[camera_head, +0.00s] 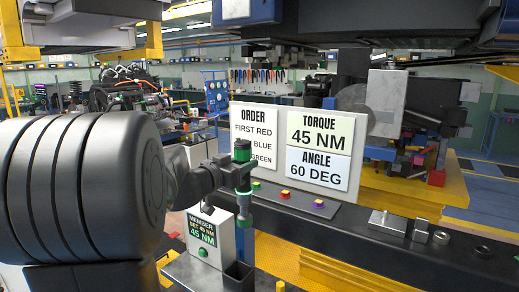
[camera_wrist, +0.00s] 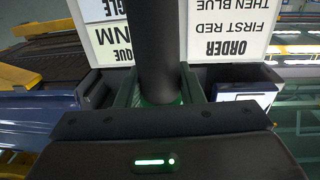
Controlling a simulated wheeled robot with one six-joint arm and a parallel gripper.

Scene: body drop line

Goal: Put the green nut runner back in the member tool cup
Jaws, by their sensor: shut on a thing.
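The green nut runner (camera_head: 243,154) is a dark upright tool with green bands. My gripper (camera_head: 237,176) is shut around its middle and holds it in the air. In the wrist view the nut runner (camera_wrist: 154,45) stands between my two jaws (camera_wrist: 160,88), with a green band low on it. The member tool cup (camera_head: 239,274) is a dark square open cup at the bottom of the head view, in front of the member sign (camera_head: 202,239) reading 45 NM. The nut runner's lower end is above the cup and apart from it. The cup's inside is mostly hidden.
An order board (camera_head: 260,138) and a torque and angle board (camera_head: 320,150) stand behind the nut runner. A grey button strip (camera_head: 300,204) with several coloured buttons lies on the dark rail. Metal parts (camera_head: 387,222) sit further right on it.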

